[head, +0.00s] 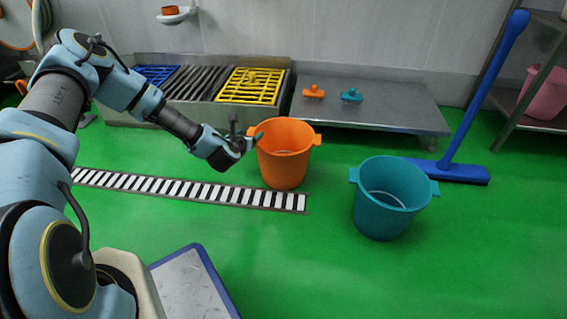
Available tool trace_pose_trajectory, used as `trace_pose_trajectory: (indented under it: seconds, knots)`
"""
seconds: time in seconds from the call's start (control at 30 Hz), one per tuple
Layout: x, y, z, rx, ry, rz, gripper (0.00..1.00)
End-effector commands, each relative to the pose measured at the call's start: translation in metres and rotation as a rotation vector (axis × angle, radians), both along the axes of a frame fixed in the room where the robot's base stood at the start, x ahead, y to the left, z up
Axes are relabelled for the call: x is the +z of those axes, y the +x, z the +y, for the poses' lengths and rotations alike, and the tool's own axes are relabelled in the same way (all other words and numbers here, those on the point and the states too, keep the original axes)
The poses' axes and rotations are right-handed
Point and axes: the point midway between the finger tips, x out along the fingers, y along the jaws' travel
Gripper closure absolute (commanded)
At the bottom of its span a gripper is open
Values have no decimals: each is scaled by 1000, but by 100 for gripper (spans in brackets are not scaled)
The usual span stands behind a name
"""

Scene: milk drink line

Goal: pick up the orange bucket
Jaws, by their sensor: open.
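The orange bucket (284,167) stands upright on the green floor near the middle of the head view. It has a small handle tab on each side of its rim and looks empty inside. My gripper (255,138) is open, at the bucket's left rim, close to the left handle tab. The left tab is partly hidden by the gripper. I cannot tell whether the fingers touch the bucket or are around the tab.
A teal bucket (381,214) stands to the right. A floor drain grate (190,190) runs left of the orange bucket. Behind are a low metal platform (400,112) and a trough with a yellow grate (250,86). A blue squeegee (462,125) leans at right. Front right floor is clear.

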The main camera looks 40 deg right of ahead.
Motion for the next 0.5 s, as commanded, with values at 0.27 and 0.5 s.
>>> trace_pose_trajectory:
  seconds: [0.27,0.5]
  knots:
    - [-11,18,-17,0,0,-1,21]
    - [-11,17,-17,0,0,0,25]
